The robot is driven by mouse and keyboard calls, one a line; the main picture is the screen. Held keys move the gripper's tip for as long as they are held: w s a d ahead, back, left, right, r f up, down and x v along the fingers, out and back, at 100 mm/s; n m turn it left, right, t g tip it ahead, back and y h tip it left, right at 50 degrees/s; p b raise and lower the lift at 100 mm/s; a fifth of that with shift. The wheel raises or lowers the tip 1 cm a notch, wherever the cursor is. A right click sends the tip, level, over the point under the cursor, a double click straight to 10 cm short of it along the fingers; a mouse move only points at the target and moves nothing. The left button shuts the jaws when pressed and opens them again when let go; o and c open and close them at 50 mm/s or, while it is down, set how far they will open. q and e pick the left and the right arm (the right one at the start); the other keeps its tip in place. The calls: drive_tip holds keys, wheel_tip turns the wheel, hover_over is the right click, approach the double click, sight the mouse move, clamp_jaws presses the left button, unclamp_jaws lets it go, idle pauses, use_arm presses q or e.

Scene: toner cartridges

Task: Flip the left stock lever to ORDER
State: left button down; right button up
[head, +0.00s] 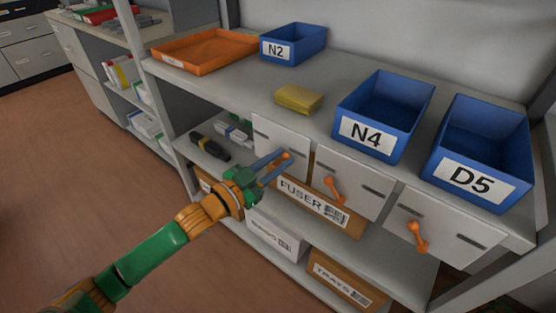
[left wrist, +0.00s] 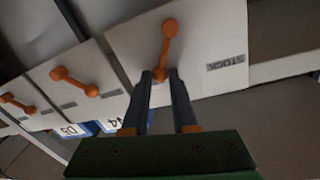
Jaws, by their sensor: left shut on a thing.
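The left stock lever (head: 289,154) is orange and sits on the leftmost white panel (head: 275,132) under the shelf top. In the left wrist view the lever (left wrist: 168,45) shows fully, with a label reading STOCK, upside down, beside it on the panel. My left gripper (head: 284,160) reaches this lever. In the left wrist view its two fingers (left wrist: 160,76) close around the lever's end nearer to me. The ORDER mark cannot be made out. My right gripper is in neither view.
Middle (head: 334,188) and right (head: 417,236) orange levers sit on neighbouring panels. Blue bins N2 (head: 293,44), N4 (head: 384,115) and D5 (head: 480,152), an orange tray (head: 207,50) and a yellow block (head: 298,99) stand on top. A FUSER box (head: 318,205) is below.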

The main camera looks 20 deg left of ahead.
use_arm(q)
drive_tip(key=shift+d+r+m+p, duration=0.2)
drive_tip(key=shift+m+p, duration=0.2)
drive_tip(key=shift+p, duration=0.25)
drive_tip(key=shift+s+d+f+m, duration=0.1)
drive_tip(key=shift+d+f+m, duration=0.05)
drive_tip(key=shift+f+m, duration=0.35)
drive_tip(key=c, duration=0.7)
unclamp_jaws()
drive_tip(key=v, duration=0.7)
drive_tip(key=shift+r, duration=0.1)
